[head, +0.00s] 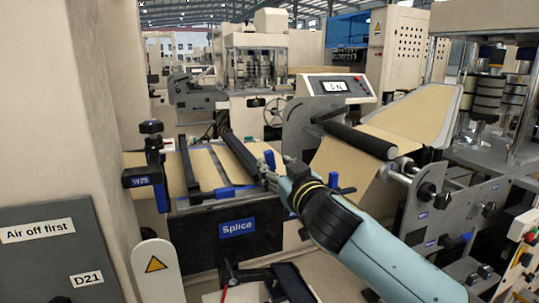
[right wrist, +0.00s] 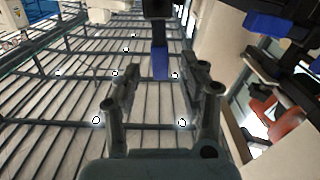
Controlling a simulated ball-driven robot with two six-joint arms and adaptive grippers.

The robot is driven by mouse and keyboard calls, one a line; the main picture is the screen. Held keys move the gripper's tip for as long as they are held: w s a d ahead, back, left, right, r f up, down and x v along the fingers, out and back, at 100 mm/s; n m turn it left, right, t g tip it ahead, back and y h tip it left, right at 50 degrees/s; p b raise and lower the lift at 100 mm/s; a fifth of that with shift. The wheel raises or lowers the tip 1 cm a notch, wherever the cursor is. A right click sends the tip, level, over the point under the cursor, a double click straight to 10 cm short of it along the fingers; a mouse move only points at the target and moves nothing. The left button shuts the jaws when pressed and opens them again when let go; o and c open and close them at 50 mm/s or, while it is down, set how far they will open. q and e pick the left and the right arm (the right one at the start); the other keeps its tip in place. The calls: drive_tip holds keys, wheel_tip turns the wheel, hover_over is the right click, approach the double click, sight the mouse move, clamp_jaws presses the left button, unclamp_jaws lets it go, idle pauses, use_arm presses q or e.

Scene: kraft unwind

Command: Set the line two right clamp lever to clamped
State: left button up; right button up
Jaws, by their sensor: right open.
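The splice table (head: 236,236) with a blue "Splice" label carries a lever with a blue handle (head: 270,160) near its right end; I take it for the right clamp lever. My right gripper (head: 277,177) is at this end of the table, close to that handle. In the right wrist view the gripper (right wrist: 160,85) is open, its two fingers apart. A blue-ended dark lever (right wrist: 160,62) shows between and beyond the fingertips; I cannot tell whether they touch. The lever's pivot is hidden in the head view. My left gripper is not in view.
A dark post with blue parts (head: 158,190) stands at the table's left end. A black roller (head: 358,140) with brown web and a display panel (head: 335,88) lie to the right. A grey "Air off first" box (head: 60,255) and a beige column (head: 75,100) are at left.

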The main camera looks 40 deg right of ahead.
sight(271, 162)
drive_tip(key=shift+p+x, duration=0.4)
drive_tip(key=shift+x, duration=1.95)
drive_tip(key=shift+c, duration=0.4)
clamp_jaws()
